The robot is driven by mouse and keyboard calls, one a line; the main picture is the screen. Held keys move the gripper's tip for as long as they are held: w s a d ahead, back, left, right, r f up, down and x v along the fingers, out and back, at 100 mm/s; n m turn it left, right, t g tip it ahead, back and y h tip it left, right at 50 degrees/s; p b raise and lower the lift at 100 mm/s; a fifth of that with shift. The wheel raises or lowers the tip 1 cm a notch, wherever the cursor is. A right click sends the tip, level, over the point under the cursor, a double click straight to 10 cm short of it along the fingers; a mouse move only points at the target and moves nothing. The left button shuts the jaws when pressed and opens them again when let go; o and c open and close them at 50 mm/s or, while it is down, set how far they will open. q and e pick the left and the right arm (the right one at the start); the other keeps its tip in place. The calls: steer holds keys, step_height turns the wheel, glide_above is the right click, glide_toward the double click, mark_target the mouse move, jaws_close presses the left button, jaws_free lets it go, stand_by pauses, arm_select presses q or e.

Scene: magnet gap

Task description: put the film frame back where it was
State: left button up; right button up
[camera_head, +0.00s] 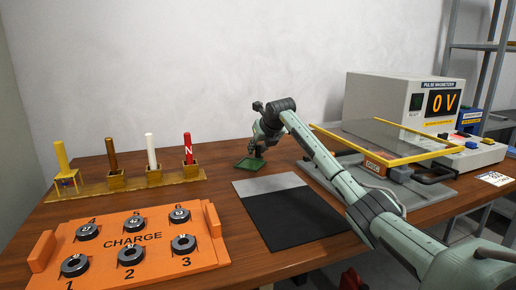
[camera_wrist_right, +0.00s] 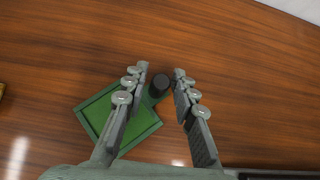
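The film frame, seemingly the small green square with a dark green rim (camera_head: 249,163), lies flat on the wooden table near the wall. In the right wrist view, the green film frame (camera_wrist_right: 104,112) has a short black knob (camera_wrist_right: 160,84) at its upper corner. My right gripper (camera_head: 258,149) is over it, pointing down. In the right wrist view my right gripper (camera_wrist_right: 160,74) is open, with one finger on each side of the knob and gaps visible. The left finger covers part of the green square. My left gripper is not in view.
A grey and black mat (camera_head: 287,213) lies beside my right arm. An orange CHARGE tray (camera_head: 128,262) with several black rings is front left. A yellow rack (camera_head: 128,186) holds several upright rods behind it. The pulse magnetizer (camera_head: 397,98) and a yellow-framed clear panel (camera_head: 427,157) stand right.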

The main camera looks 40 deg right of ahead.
steer(key=shift+o, duration=0.4)
steer(key=shift+r, duration=0.1)
steer(key=shift+s+r, duration=0.1)
steer(key=shift+r, duration=0.15)
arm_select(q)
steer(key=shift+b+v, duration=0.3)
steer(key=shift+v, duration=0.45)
arm_select(e)
steer(key=v, duration=1.1)
steer(key=shift+s+r, duration=0.2)
steer(key=shift+s, duration=0.15)
